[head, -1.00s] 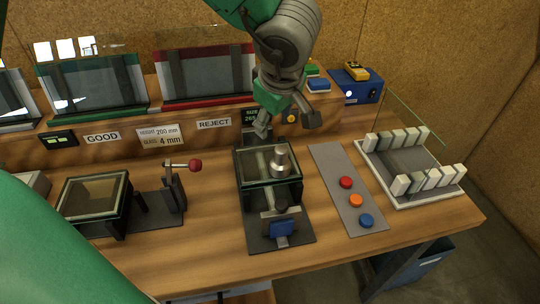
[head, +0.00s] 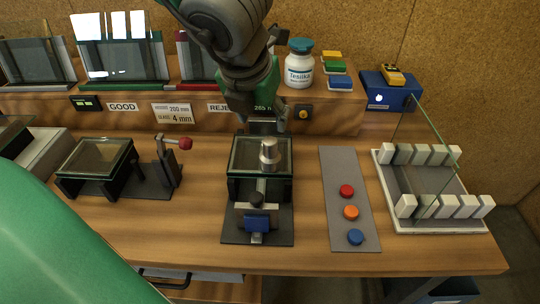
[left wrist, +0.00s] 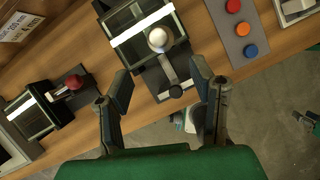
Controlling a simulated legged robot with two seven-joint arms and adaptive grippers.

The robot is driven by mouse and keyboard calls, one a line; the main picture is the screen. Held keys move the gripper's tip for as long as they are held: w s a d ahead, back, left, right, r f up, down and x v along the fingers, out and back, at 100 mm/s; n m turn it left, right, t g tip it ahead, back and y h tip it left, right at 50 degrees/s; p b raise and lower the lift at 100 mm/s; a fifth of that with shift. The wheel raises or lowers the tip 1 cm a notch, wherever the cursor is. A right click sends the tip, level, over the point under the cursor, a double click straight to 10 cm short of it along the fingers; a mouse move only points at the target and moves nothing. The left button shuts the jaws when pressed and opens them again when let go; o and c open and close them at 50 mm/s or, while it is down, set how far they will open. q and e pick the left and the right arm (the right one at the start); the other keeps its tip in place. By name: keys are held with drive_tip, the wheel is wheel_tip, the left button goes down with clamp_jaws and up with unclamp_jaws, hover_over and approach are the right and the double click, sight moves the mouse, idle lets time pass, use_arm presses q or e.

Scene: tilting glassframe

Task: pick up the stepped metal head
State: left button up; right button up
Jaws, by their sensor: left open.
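The stepped metal head (head: 269,155) is a small silver cylinder with a narrower upper step. It stands upright at the glass-topped dark frame (head: 246,160) in the middle of the bench. In the left wrist view the metal head (left wrist: 159,39) shows from above as a round, pale top. My left gripper (head: 260,122) hangs behind the metal head in the head view. In the left wrist view my left gripper (left wrist: 162,77) has its fingers wide apart with nothing between them; the metal head lies beyond the fingertips.
A red-knobbed lever (head: 185,143) and another glass-topped frame (head: 97,157) stand left. A button panel (head: 340,180) lies right of the fixture, beside a tray of white blocks (head: 429,227). A white bottle (head: 299,68) stands on the rear shelf. Bare wood lies along the front.

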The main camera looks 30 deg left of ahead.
sight(267, 142)
use_arm(q)
drive_tip(key=x, duration=0.1)
drive_tip(key=b+x, duration=0.1)
drive_tip(key=x, duration=0.1)
drive_tip(key=d+x, duration=0.1)
drive_tip(key=x, duration=0.1)
drive_tip(key=shift+w+f, duration=0.2)
drive_tip(key=shift+f, duration=0.05)
drive_tip(key=a+f, duration=0.2)
drive_tip(key=f, duration=0.1)
drive_tip(key=shift+w+a+b, duration=0.25)
drive_tip(key=shift+w+b, duration=0.15)
drive_tip(key=f, duration=0.1)
drive_tip(key=w+f, duration=0.1)
drive_tip(key=f, duration=0.1)
drive_tip(key=shift+w+d+b, duration=0.25)
drive_tip(key=shift+b, duration=0.1)
drive_tip(key=shift+w+d+f, duration=0.15)
drive_tip(key=shift+d+f, duration=0.05)
drive_tip(key=shift+d, duration=0.1)
drive_tip(key=shift+d+r, duration=0.1)
drive_tip(key=shift+d, duration=0.1)
drive_tip(key=shift+a, duration=0.3)
drive_tip(key=c, duration=1)
drive_tip(key=shift+a, duration=0.35)
clamp_jaws()
use_arm(e)
drive_tip(key=shift+f, duration=1.4)
